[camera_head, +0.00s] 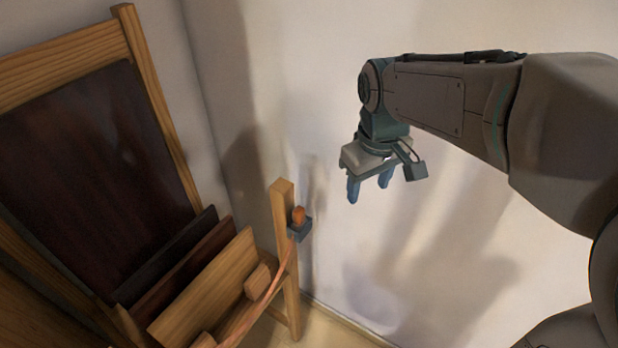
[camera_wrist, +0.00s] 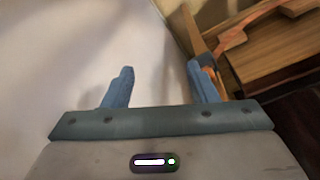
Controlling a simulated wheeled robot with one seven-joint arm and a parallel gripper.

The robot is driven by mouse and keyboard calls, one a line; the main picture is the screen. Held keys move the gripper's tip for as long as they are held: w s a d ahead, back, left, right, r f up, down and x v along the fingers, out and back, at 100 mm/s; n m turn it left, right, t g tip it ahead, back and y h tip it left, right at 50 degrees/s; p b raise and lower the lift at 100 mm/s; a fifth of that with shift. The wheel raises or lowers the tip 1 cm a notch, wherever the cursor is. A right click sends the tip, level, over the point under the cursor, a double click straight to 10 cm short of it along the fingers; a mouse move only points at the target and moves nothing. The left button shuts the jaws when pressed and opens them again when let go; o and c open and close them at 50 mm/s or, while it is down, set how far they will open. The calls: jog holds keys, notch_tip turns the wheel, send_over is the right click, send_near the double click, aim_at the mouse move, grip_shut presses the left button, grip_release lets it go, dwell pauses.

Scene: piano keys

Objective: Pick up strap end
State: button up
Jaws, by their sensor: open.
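An orange strap (camera_head: 276,275) runs down the front of a wooden stand. Its end (camera_head: 298,214) is an orange tab that stands up from a small dark grey holder (camera_head: 299,232) on the stand's right post. My gripper (camera_head: 369,187) is open and empty, up and to the right of the strap end, with its blue fingers pointing down. In the wrist view, my gripper's (camera_wrist: 165,68) fingers are apart with nothing between them. The orange strap (camera_wrist: 262,15) shows there at the upper right, and the right finger overlaps the holder area and hides part of it.
The wooden stand's right post (camera_head: 284,215) rises beside the holder. A large dark panel (camera_head: 95,165) in a wooden frame leans at the left, with several boards in front. A pale wall (camera_head: 480,240) is behind my arm. The space around my gripper is clear.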

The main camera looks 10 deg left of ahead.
jog(key=w+a+n+g+p, duration=0.1)
jog(key=w+a+n, duration=0.15)
jog(key=a, duration=0.45)
jog(key=w+a+n, duration=0.1)
jog(key=a+n, duration=0.2)
jog(key=a, duration=0.3)
send_over(299, 208)
notch_tip(299, 208, down, 8)
jog(key=shift+w+d+r+p, duration=0.1)
jog(key=shift+d+r+p, duration=0.1)
jog(key=shift+p, duration=0.1)
jog(key=shift+s+a+f+p, duration=0.15)
jog(key=shift+f+p, duration=0.1)
jog(key=shift+f, duration=1.1)
jog(key=shift+s+a+f+p, duration=0.1)
jog(key=shift+f+p, duration=0.1)
jog(key=shift+f, duration=1.15)
jog(key=shift+w, duration=0.1)
grip_shut()
